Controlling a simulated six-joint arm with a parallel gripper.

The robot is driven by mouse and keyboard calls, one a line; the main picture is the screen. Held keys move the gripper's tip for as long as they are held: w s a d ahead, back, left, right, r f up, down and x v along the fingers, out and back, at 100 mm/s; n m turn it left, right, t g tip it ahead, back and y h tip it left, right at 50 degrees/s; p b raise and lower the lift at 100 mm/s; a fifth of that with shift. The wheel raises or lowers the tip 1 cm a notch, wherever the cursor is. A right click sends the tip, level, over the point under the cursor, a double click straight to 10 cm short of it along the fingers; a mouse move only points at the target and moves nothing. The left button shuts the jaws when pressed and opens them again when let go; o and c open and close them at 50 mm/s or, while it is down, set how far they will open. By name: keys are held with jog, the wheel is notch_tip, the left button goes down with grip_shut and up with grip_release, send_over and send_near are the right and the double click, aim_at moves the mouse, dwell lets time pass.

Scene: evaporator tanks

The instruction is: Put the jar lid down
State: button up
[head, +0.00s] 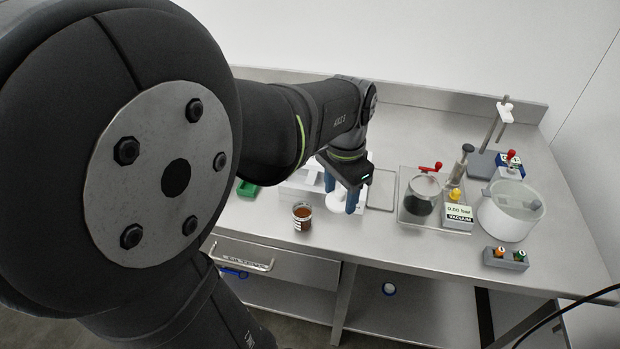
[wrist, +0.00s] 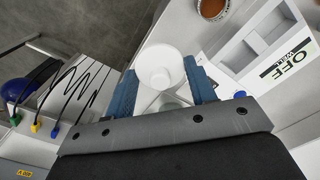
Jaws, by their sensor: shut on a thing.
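The white round jar lid (wrist: 160,66) is between the two blue fingers of my gripper (wrist: 163,90) in the wrist view. In the head view my gripper (head: 342,198) points down over the steel bench, with the lid (head: 335,203) partly hidden behind a finger. I cannot tell whether the lid touches the bench. A small glass jar with brown contents (head: 302,214) stands upright just left of the gripper, near the front edge. Its top looks uncovered, and it also shows at the top of the wrist view (wrist: 212,8).
A white compartmented block (head: 300,184) lies behind the jar. A flat grey plate (head: 381,190) is right of my gripper. Further right stand a glass vessel (head: 420,196), a vacuum gauge (head: 458,214), a white tub (head: 510,212) and a button box (head: 505,258). Bench before the plate is clear.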

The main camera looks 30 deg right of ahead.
jog(key=shift+s+d+r, duration=0.2)
jog(key=shift+s, duration=0.2)
jog(key=s+d+f, duration=0.4)
jog(key=s+f, duration=0.1)
jog(key=s, duration=0.2)
send_over(340, 231)
jog(key=shift+m, duration=0.3)
notch_tip(340, 231, down, 8)
jog(key=shift+s+r, duration=0.1)
jog(key=shift+r, duration=0.15)
jog(key=shift+f, duration=2.05)
jog(key=shift+f, duration=0.15)
jog(key=o, duration=0.9)
jog(key=shift+o, duration=0.2)
